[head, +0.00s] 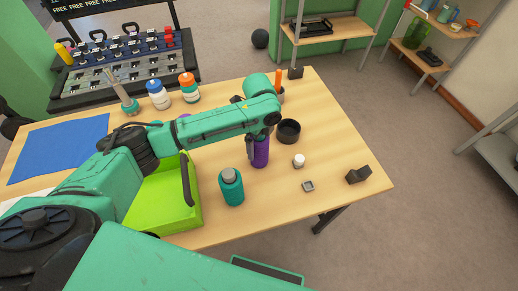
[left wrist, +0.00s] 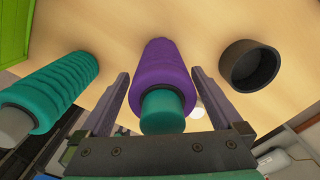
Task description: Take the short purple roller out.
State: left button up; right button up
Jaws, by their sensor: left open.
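A purple roller (head: 260,152) with a teal end stands on the table under my left gripper, to the right of the lime-green tray (head: 165,212). In the left wrist view the purple roller (left wrist: 160,68) lies between the two fingers, its teal end toward the camera. My left gripper (head: 259,147) is open around it, one finger on each side; it also shows in the left wrist view (left wrist: 160,75). The arm hides part of the roller and part of the tray. A sliver of another purple thing shows behind the arm. My right gripper is not in view.
A teal ribbed roller (head: 231,187) with a grey top stands close by on the left; it also shows in the left wrist view (left wrist: 50,92). A dark cup (head: 288,131), a small white jar (head: 299,160) and a grey piece (head: 308,186) are to the right. The table's front right is mostly clear.

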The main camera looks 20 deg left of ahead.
pick_arm(q)
jog(key=c, duration=0.3)
jog(key=shift+w, duration=0.1)
jog(key=c, duration=1.1)
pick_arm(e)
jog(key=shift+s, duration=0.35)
